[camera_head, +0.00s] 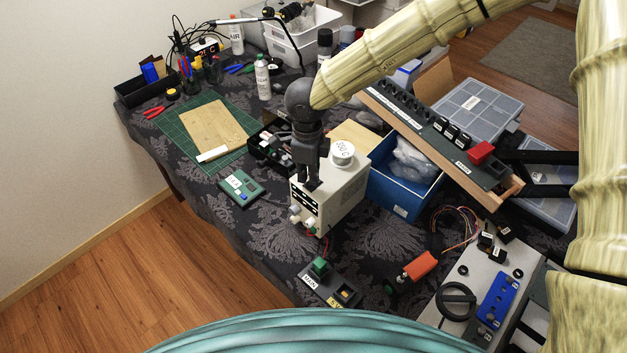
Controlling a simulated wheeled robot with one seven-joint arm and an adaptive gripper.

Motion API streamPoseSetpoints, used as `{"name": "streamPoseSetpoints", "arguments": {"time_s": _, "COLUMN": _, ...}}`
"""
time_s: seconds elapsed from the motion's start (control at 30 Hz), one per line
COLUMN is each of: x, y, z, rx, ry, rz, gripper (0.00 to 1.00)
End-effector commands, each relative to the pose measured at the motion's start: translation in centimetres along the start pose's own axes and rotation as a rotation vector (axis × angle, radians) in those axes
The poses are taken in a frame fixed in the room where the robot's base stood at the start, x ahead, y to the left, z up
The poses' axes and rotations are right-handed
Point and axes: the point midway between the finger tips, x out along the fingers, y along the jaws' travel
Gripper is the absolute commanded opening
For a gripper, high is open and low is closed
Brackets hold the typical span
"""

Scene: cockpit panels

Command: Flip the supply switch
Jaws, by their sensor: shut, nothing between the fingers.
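A white box-shaped supply unit (345,196) stands on the dark patterned tablecloth, with a black strip, knobs (296,213) and red leads on its front. My gripper (312,186) points down at the unit's front top edge, its fingers shut and empty. The gripper covers part of the front face, and I cannot tell whether it touches the unit. No switch on the supply can be clearly made out at this size. A roll of solder (342,150) sits on top of the unit, right of the gripper.
A blue bin (393,190) stands close on the unit's right. A long tilted switch panel (425,130) with a red switch is behind it. A green device (241,187) and a cutting mat (180,130) lie left.

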Motion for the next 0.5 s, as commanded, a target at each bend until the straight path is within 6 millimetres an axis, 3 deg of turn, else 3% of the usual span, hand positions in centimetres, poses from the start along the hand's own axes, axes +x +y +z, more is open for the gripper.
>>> {"name": "streamPoseSetpoints", "arguments": {"time_s": 0.5, "x": 0.62, "y": 0.01, "z": 0.0, "rx": 0.0, "ry": 0.0, "rz": 0.0, "gripper": 0.0}}
